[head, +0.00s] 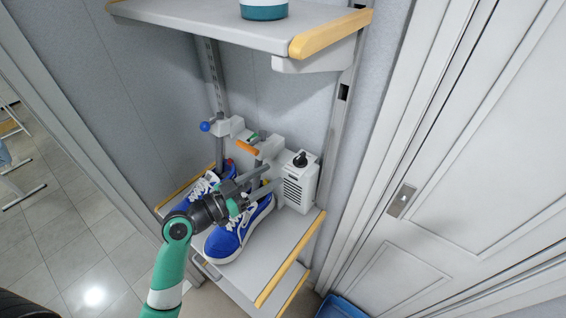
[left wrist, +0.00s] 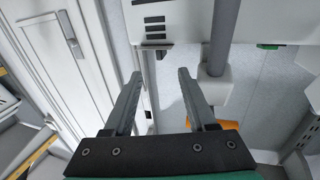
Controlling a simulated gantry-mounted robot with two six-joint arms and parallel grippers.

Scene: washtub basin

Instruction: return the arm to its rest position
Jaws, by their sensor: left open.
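My left gripper (head: 268,180) is over the lower shelf, reached by my green arm from the lower left. It also shows in the left wrist view (left wrist: 160,75), where its two dark fingers are apart with nothing between them. In the head view it is above the blue shoes, close to a white vented box. The nearer blue shoe (head: 226,243) lies below it; the other blue shoe (head: 199,187) is behind and partly hidden by my arm. My right gripper is not in view.
The white vented box (head: 297,186) has a black knob and grey tubes near my gripper. An orange handle (head: 247,148) and a blue knob (head: 205,126) stick out behind. The upper shelf (head: 215,22) overhangs. A white door (head: 480,150) stands right; open floor (head: 60,220) lies left.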

